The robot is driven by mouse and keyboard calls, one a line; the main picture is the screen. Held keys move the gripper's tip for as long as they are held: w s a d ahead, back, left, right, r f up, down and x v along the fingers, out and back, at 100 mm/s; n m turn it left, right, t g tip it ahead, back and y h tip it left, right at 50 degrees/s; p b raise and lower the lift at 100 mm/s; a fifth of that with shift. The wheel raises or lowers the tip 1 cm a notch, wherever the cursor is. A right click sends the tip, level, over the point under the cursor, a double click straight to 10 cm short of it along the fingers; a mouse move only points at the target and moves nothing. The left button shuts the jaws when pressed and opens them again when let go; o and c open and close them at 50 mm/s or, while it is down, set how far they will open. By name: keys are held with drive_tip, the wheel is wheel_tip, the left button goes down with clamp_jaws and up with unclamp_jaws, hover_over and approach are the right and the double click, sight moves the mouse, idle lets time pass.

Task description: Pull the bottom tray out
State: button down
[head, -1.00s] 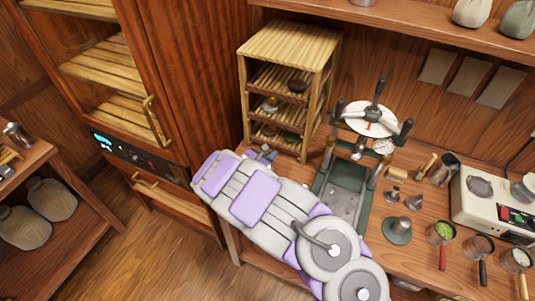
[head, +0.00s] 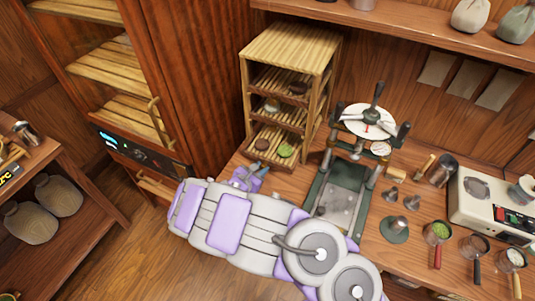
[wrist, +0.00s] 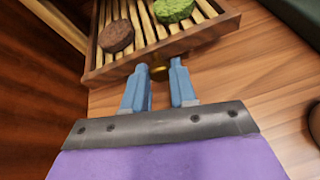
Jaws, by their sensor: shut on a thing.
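The bottom tray is a slatted wooden tray in the small wooden rack (head: 290,48); it sticks out of the rack's front in the head view (head: 275,163). In the wrist view its front edge (wrist: 118,72) lies just beyond my fingers. A dark brown tea cake (wrist: 116,36) and a green tea cake (wrist: 173,9) lie on its slats. They also show in the head view, brown (head: 262,143) on the left and green (head: 285,151) on the right. My gripper (wrist: 161,66) is shut on the brass knob (wrist: 158,73) at the tray's front, mostly hidden between the fingertips.
A press (head: 345,190) stands right of the rack on the wooden counter. A tall cabinet (head: 190,80) with a handle stands to the left. Small pots and a white machine (head: 490,195) are further right. Open floor (head: 140,250) lies left of my arm.

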drive_tip(key=s, duration=0.1)
drive_tip(key=s+a+p, duration=0.1)
drive_tip(key=s, duration=0.1)
drive_tip(key=s+a, duration=0.1)
drive_tip(key=s, duration=0.1)
drive_tip(key=shift+f+p, duration=0.1)
drive_tip(key=shift+p, duration=0.25)
drive_tip(key=c, duration=0.9)
unclamp_jaws()
drive_tip(key=shift+a, duration=0.1)
drive_tip(key=shift+s+r, duration=0.15)
drive_tip(key=shift+r, duration=0.05)
drive_tip(key=p+v, duration=0.3)
drive_tip(key=v, duration=1.3)
drive_tip(key=shift+s+a+p, duration=0.2)
drive_tip(key=shift+s+p, duration=0.1)
drive_tip(key=shift+s, duration=0.1)
